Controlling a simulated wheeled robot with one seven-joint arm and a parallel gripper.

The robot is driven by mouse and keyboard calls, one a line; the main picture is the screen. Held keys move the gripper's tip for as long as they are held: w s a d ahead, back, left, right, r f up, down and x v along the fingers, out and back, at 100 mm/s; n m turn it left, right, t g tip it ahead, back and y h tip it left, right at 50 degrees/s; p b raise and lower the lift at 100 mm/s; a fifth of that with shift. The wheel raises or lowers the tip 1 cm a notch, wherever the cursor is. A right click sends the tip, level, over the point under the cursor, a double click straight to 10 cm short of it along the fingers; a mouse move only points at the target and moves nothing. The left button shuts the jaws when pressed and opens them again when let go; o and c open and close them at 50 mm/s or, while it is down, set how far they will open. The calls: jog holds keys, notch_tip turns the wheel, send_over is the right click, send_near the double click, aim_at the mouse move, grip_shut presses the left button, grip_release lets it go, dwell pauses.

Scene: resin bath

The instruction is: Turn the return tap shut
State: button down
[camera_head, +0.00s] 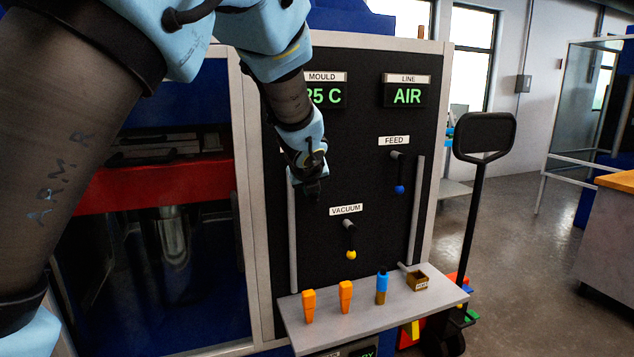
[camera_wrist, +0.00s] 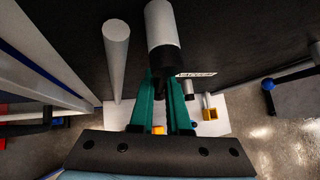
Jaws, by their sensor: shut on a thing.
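The return tap is mostly hidden behind my arm in the head view; only a sliver of a white label (camera_head: 284,152) shows beside the wrist. My gripper (camera_head: 311,188) is in front of the upper left part of the black panel (camera_head: 370,130). In the wrist view, the teal fingers of my gripper (camera_wrist: 162,82) close at the lower end of a thick grey-and-black cylinder (camera_wrist: 163,28), which appears to be the return tap's handle. Its knob and exact angle are hidden.
The feed tap (camera_head: 399,172) hangs on the right with a blue knob; the vacuum tap (camera_head: 349,238) has a yellow knob. Grey rails (camera_head: 417,210) flank them. A shelf (camera_head: 385,312) below bears orange plugs (camera_head: 346,297), a blue-and-black item (camera_head: 382,287) and a small box (camera_head: 418,281).

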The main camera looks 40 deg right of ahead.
jog(key=shift+w+a+m+y+p, duration=0.25)
jog(key=shift+a+m+y+p, duration=0.35)
jog(key=shift+y+p, duration=0.5)
jog(key=shift+a+t, duration=0.1)
jog(key=shift+t, duration=0.2)
jog(key=shift+a+f, duration=0.1)
jog(key=shift+f, duration=0.1)
jog(key=c, duration=0.9)
grip_release()
jog(key=shift+r, duration=0.1)
jog(key=b+v, duration=0.1)
jog(key=v, duration=0.9)
jog(key=shift+s+r, duration=0.2)
jog(key=shift+s, duration=0.05)
